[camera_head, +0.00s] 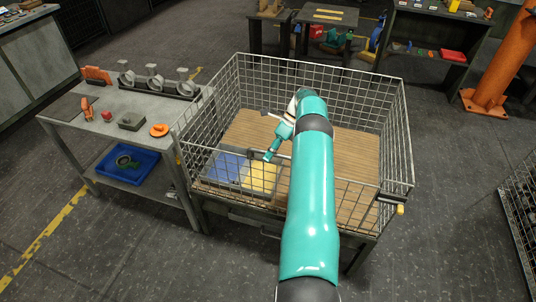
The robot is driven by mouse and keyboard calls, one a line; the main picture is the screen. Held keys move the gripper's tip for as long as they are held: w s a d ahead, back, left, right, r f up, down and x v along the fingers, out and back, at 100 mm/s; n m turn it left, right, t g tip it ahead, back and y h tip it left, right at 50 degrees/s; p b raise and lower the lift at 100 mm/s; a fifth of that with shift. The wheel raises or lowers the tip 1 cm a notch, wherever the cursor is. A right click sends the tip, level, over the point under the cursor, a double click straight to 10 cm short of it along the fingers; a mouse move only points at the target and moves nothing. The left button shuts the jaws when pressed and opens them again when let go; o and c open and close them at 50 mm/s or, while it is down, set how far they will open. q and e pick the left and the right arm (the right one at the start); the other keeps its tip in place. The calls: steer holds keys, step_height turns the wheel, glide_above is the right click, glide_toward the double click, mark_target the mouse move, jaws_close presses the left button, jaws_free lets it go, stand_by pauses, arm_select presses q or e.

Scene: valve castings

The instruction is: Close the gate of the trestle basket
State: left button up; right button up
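The trestle basket (391,125) is a wire-mesh cage with a slatted wooden floor on a dark stand, in the middle of the camera_head view. Its gate appears to be part of the front mesh side (225,172); my arm crosses in front, so I cannot tell how far it stands open. A dark latch bar with a yellow knob (400,209) sticks out at the front right corner. My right arm reaches over the front into the basket. My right gripper (266,157) hangs low near the inside of the front side; its fingers are too small to read. My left gripper is not in view.
An orange column (494,65) stands far right.

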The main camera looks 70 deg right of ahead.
steer(key=o, duration=0.4)
steer(key=shift+s+d, duration=0.35)
steer(key=shift+c, duration=0.2)
steer(key=shift+w+a, duration=0.2)
steer(key=shift+w, duration=0.05)
step_height(320, 180, up, 10)
